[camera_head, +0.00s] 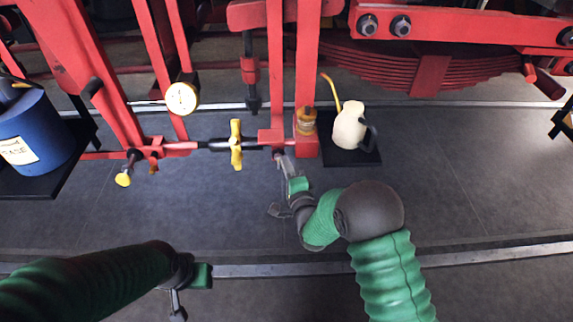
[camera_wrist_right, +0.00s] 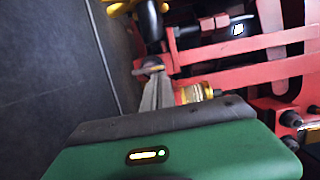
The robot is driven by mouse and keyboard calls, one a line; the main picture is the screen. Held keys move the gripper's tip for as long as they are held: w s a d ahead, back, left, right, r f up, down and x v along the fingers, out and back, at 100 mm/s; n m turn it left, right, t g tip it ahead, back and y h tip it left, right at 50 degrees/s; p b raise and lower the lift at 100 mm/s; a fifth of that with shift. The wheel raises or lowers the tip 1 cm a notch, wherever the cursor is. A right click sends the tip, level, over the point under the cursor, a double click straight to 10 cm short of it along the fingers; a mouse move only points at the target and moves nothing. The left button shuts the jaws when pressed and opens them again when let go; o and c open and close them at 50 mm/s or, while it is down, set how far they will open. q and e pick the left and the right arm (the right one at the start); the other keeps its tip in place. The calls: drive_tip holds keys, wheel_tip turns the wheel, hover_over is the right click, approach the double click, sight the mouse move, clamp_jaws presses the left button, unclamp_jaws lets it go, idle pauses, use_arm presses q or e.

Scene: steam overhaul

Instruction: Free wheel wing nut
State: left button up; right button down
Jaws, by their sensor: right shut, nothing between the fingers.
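A yellow wing nut (camera_head: 236,145) sits on a dark horizontal rod (camera_head: 212,145) between red frame posts. A yellow piece at the top edge of the right wrist view (camera_wrist_right: 120,6) may be the same nut; it is cut off. My right gripper (camera_head: 282,160) is shut and empty, to the right of the nut and just below the rod's right end. Its fingers (camera_wrist_right: 154,88) point towards a round grey rod end; whether they touch it I cannot tell. My left gripper (camera_head: 176,302) is low in the head view, well below the nut; its jaws are unclear.
A dial gauge (camera_head: 182,98) is above the rod. An amber jar (camera_head: 306,120) and a cream oil can (camera_head: 349,126) are close to the right gripper. A blue container (camera_head: 38,125) is at left. Floor below is open.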

use_arm(q)
drive_tip(key=shift+d, duration=0.1)
use_arm(e)
drive_tip(key=shift+d, duration=0.1)
use_arm(q)
drive_tip(key=shift+s+r, duration=0.1)
drive_tip(key=shift+r, duration=0.1)
use_arm(e)
drive_tip(key=shift+a+r+n, duration=0.2)
drive_tip(key=shift+r+n, duration=0.05)
drive_tip(key=shift+n, duration=0.55)
use_arm(q)
drive_tip(key=shift+s+r+p, duration=0.15)
drive_tip(key=shift+s+p, duration=0.1)
drive_tip(key=shift+p, duration=0.05)
use_arm(e)
drive_tip(key=shift+a+r+n+g, duration=0.1)
drive_tip(key=shift+n+g, duration=0.3)
drive_tip(key=shift+n, duration=0.3)
use_arm(q)
drive_tip(key=shift+s, duration=0.15)
use_arm(e)
drive_tip(key=shift+s+a, duration=0.1)
drive_tip(key=shift+a, duration=0.05)
